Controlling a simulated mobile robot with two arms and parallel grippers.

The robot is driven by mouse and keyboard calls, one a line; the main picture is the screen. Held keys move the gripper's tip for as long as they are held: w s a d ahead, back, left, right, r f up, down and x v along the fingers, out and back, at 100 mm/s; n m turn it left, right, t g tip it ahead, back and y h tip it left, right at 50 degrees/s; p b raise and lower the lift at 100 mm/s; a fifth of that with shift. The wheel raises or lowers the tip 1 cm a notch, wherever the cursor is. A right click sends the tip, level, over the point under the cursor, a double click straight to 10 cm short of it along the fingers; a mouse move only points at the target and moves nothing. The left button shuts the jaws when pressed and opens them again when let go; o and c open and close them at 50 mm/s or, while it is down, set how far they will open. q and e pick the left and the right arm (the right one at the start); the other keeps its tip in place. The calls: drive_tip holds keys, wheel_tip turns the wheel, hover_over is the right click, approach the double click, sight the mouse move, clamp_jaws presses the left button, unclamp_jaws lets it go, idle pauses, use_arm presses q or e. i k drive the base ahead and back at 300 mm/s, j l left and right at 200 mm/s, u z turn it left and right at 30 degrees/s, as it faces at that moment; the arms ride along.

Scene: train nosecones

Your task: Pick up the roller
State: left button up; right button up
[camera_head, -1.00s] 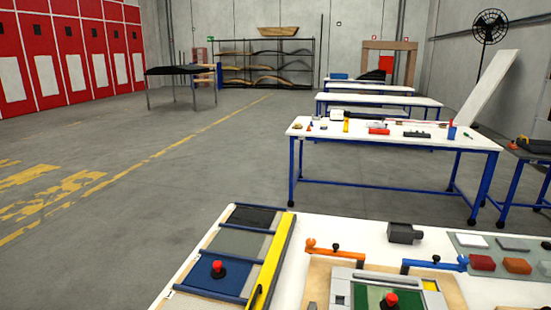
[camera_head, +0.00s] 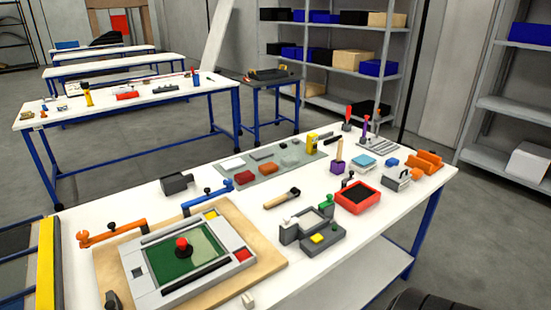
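I cannot tell for certain which item is the roller. A short tool with a light wooden handle and dark end (camera_head: 281,198) lies in the middle of the white worktable (camera_head: 395,225). A red tray with a dark inside (camera_head: 358,196) is to its right, with a small dark piece at its back edge. An orange piece with rounded, cylinder-like parts (camera_head: 427,162) lies near the table's right end. Neither of my grippers is in view.
A grey fixture with a green panel and red knob (camera_head: 183,248) fills the table's left part. A grey device (camera_head: 312,232) stands in front of the wooden-handled tool. Coloured blocks (camera_head: 270,168) lie on a mat behind. Shelves (camera_head: 335,60) stand at the back.

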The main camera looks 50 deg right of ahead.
sight(295, 192)
drive_tip(key=z, duration=1.6)
drive_tip(key=i+l, duration=0.25)
drive_tip(key=l, duration=0.15)
drive_tip(key=i+l, duration=0.25)
drive_tip(key=l, duration=0.15)
